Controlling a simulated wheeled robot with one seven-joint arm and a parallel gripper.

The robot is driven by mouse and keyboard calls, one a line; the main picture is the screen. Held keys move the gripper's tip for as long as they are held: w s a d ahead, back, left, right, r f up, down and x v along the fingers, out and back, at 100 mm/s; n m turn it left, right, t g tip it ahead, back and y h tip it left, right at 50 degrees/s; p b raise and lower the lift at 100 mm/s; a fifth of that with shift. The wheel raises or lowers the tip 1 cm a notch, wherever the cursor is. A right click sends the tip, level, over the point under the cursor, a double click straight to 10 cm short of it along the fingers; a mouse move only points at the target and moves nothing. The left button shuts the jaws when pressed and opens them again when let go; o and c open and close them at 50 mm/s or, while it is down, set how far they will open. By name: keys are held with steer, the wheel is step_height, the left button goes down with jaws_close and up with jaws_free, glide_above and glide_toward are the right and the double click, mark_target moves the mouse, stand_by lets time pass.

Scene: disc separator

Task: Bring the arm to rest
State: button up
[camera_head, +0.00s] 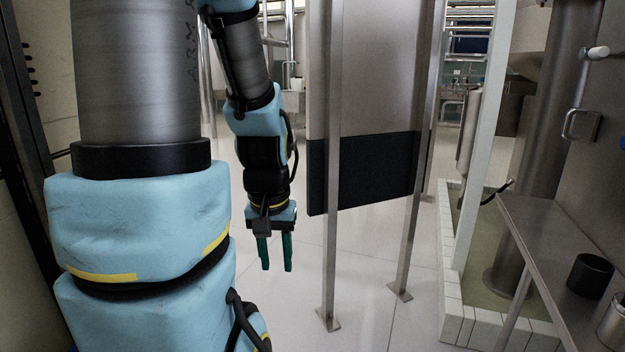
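My arm, light blue with grey and black sections, fills the left side of the head view and bends downward near the middle. My gripper (276,268) hangs at the arm's end and points down at the floor. Its two green fingers are apart with a gap between them. Nothing shows between the fingers. The gripper is above the tiled floor and to the left of a metal panel on legs, apart from it.
A steel panel (370,75) with a dark lower band (370,170) stands right of my gripper on metal legs. At right, a metal shelf (550,240) holds a black cup (590,276) and a grey cup (613,322). A tiled curb (452,290) stands before it. Pale floor (275,310) below my gripper is clear.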

step_height(320, 180, up, 25)
steer(key=p, duration=2.2)
steer(key=shift+f+p, duration=0.15)
steer(key=shift+p, duration=0.25)
steer(key=shift+w, duration=0.1)
